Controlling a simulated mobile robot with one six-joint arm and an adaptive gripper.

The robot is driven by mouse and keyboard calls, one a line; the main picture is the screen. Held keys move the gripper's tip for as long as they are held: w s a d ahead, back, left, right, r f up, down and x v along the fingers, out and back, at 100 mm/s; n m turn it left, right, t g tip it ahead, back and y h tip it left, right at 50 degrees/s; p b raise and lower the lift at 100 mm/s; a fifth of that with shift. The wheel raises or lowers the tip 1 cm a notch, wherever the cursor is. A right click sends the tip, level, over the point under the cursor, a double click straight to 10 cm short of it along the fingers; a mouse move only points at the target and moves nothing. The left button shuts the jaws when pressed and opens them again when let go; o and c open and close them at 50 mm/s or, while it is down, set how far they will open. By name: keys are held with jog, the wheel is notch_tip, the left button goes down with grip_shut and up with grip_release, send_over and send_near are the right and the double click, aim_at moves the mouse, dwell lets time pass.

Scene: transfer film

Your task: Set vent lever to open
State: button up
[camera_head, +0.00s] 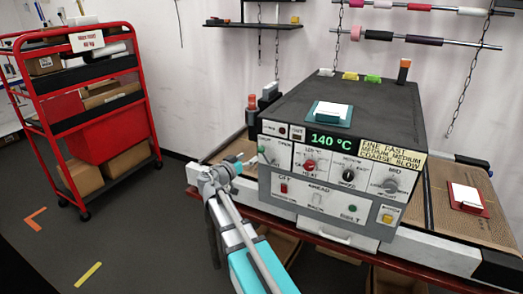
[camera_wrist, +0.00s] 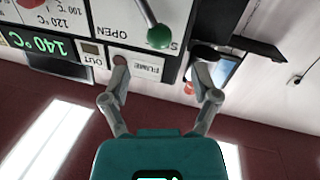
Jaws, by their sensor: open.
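The vent lever (camera_wrist: 159,37) has a green ball on a metal shaft. It sits on the machine's front panel, upside down in the wrist view. The ball is beside the letter S of a partly hidden label, apart from the OPEN label (camera_wrist: 112,31). In the head view the lever (camera_head: 262,149) is at the panel's upper left corner. My gripper (camera_wrist: 162,61) is open and empty. In the head view my gripper (camera_head: 236,166) is just left of the panel.
The panel also carries a 140 °C display (camera_head: 331,142), a red knob (camera_head: 310,165), a black knob (camera_head: 348,174) and a grey knob (camera_head: 390,185). A white side rail (camera_head: 432,250) runs along the machine's front.

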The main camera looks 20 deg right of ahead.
aim_at(258, 151)
jog(key=shift+x, duration=3.95)
